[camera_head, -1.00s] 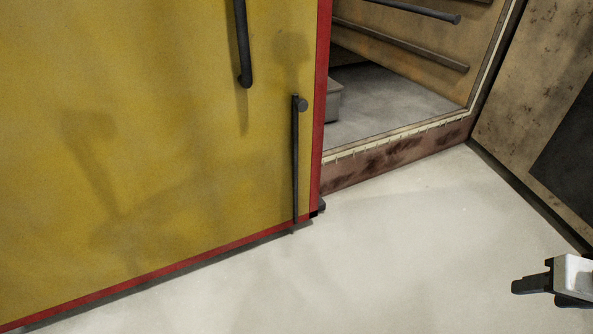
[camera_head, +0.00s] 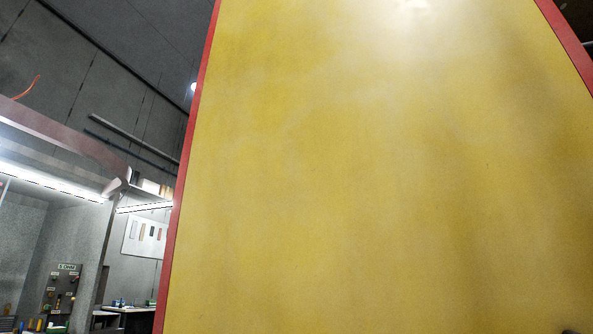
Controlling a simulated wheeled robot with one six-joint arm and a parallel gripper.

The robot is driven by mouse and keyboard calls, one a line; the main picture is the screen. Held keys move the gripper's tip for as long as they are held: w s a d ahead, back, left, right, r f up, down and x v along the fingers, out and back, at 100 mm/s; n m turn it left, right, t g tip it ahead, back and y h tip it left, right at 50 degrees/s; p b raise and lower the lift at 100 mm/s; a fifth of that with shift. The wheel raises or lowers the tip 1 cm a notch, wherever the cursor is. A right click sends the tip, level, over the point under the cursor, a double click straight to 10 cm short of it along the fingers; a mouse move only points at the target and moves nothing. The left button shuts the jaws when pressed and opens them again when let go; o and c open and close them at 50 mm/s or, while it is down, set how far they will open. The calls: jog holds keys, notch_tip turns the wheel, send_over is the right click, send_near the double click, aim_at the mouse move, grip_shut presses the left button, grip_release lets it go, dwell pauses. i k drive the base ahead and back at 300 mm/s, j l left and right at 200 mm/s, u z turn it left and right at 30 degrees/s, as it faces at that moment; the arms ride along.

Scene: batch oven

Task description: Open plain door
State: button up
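A large yellow door panel (camera_head: 380,170) with red edging fills most of the view. Its face is bare here, with no lettering or window showing. Its left red edge (camera_head: 192,120) and its slanting right red edge (camera_head: 568,45) both show. The lower part of the panel lies outside the view. My gripper cannot be made out in this view.
Left of the door is a grey-walled room with a lit work bay. A tool board (camera_head: 62,298), a wall chart (camera_head: 146,237) and a bench (camera_head: 132,310) show there. A dark space lies beyond the door's right edge.

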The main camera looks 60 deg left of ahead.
aim_at(346, 166)
jog(key=u, duration=1.7)
